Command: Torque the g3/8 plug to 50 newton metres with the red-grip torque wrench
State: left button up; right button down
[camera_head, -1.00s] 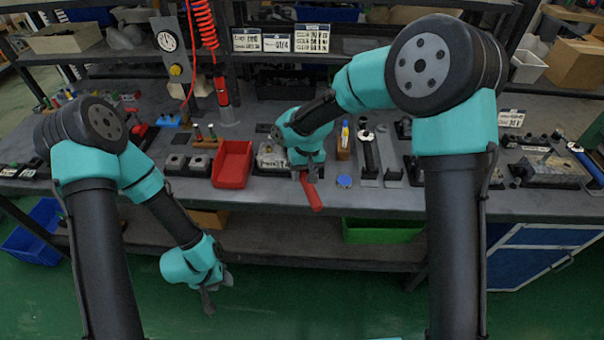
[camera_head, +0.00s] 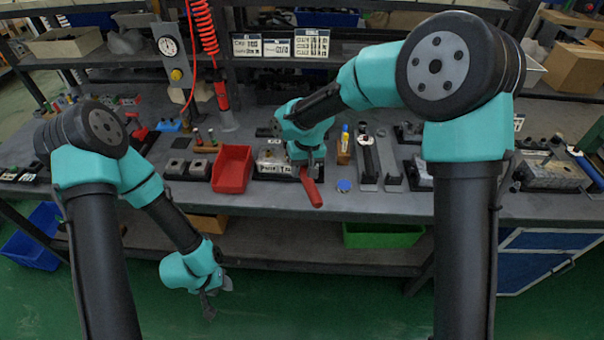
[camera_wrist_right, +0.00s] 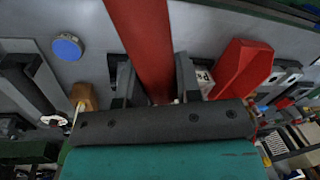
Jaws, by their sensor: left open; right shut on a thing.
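The red-grip torque wrench shows its red grip (camera_head: 312,190) at the bench's front edge, beside a metal valve block (camera_head: 268,160) with a white label. My right gripper (camera_head: 312,166) is shut on this wrench. In the right wrist view the red grip (camera_wrist_right: 142,40) runs between the two fingers (camera_wrist_right: 156,82) of that gripper. The wrench's head and the G3/8 plug cannot be made out; my right wrist covers part of the block. My left gripper (camera_head: 208,300) hangs open and empty in front of the bench, below its top.
A red tray (camera_head: 232,168) stands left of the block, with dark blocks (camera_head: 188,168) beyond it. To the right are a blue disc (camera_head: 344,185), a wooden holder (camera_head: 343,157) and a black-handled tool (camera_head: 367,158). A green bin (camera_head: 383,236) sits below the bench.

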jog(key=shift+r, duration=1.95)
jog(key=shift+d, duration=0.1)
